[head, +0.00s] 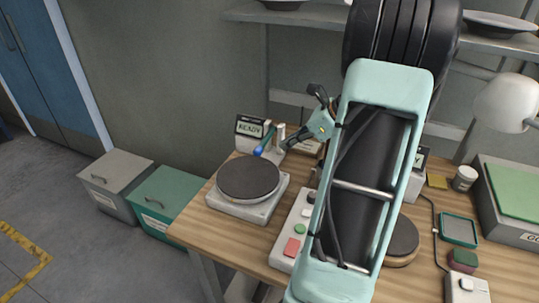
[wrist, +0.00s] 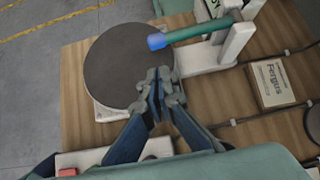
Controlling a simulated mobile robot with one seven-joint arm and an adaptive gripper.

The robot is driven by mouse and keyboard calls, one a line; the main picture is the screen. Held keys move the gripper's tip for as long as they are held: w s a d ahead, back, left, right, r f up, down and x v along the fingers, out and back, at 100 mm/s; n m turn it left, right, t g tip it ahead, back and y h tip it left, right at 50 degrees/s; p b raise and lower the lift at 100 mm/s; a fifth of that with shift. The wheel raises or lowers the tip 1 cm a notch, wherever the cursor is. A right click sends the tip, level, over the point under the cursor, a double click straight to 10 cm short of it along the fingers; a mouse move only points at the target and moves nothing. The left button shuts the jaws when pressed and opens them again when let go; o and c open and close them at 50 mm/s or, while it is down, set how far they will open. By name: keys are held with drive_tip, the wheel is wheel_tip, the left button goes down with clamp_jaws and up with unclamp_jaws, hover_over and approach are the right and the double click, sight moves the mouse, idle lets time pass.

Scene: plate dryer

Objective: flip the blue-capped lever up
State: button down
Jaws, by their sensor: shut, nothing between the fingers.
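The lever has a teal shaft (wrist: 200,30) and a blue cap (wrist: 157,41). It juts out sideways from a white bracket (wrist: 237,44), and in the wrist view its cap overlaps the edge of the dark round plate (wrist: 118,60). In the head view the blue cap (head: 258,151) shows just behind the plate, with the shaft slanting up and right. My gripper (wrist: 160,80) is shut and empty. In the wrist view its tips are below the cap and shaft, with a visible gap. In the head view my gripper (head: 288,144) is right of the lever.
A READY sign (head: 252,128) stands behind the lever. A white button box (head: 293,232) sits in front, partly behind my arm. A carton labelled Fergus (wrist: 273,82) is at the right in the wrist view. Grey (head: 115,168) and green (head: 163,190) bins stand left of the table.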

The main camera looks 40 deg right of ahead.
sight(266, 139)
drive_tip(key=x, duration=1)
drive_tip(key=shift+d+r+p, duration=0.1)
drive_tip(key=shift+r+p, duration=0.2)
drive_tip(key=shift+p, duration=0.1)
